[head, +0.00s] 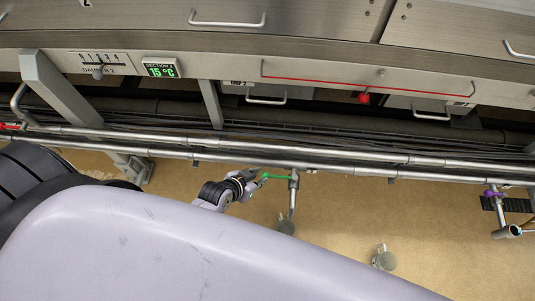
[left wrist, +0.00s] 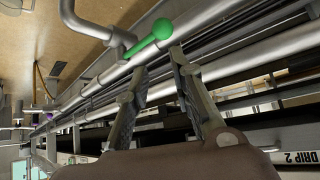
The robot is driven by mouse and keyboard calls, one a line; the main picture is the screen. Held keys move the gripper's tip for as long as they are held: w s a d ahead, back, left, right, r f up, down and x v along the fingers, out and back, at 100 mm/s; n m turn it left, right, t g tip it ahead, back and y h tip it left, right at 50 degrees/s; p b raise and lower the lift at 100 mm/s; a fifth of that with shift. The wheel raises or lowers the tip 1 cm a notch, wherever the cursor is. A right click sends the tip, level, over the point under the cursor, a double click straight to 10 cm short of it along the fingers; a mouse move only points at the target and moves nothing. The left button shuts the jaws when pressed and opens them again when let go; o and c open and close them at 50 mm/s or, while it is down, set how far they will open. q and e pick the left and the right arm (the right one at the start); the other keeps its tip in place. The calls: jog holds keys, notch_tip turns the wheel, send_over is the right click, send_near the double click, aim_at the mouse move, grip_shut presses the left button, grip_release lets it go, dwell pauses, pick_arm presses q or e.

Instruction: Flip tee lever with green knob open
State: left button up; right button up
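The green knob (head: 265,176) sits on the left end of a short green lever (head: 280,178), which sticks out sideways from a metal tee (head: 293,183) below the long pipes. My left gripper (head: 254,174) is just left of the knob. In the left wrist view, the green knob (left wrist: 162,28) is beyond the fingertips, near the top. The two fingers of my left gripper (left wrist: 158,60) are spread apart with nothing between them. The knob looks close to the right-hand fingertip; I cannot tell whether they touch. My right gripper is not in view.
Long metal pipes (head: 340,153) run across just above the lever. A purple-handled valve (head: 492,193) is at the far right. A red knob (head: 364,98) hangs under the steel hood. A slanted support leg (head: 60,90) stands at the left. Tan floor lies below.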

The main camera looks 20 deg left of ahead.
aim_at(278, 177)
pick_arm(q)
jog(key=shift+w+r, duration=0.3)
jog(key=shift+r, duration=0.25)
jog(key=shift+c, duration=0.7)
jog(key=shift+r, duration=0.15)
jog(key=shift+c, duration=0.6)
grip_shut()
jog(key=b+x, duration=0.1)
jog(key=x, duration=0.7)
jog(key=shift+w+f, duration=0.3)
jog(key=shift+w+d+f+b, duration=0.2)
jog(key=shift+w+f+b, duration=0.1)
jog(key=shift+w+f, duration=0.15)
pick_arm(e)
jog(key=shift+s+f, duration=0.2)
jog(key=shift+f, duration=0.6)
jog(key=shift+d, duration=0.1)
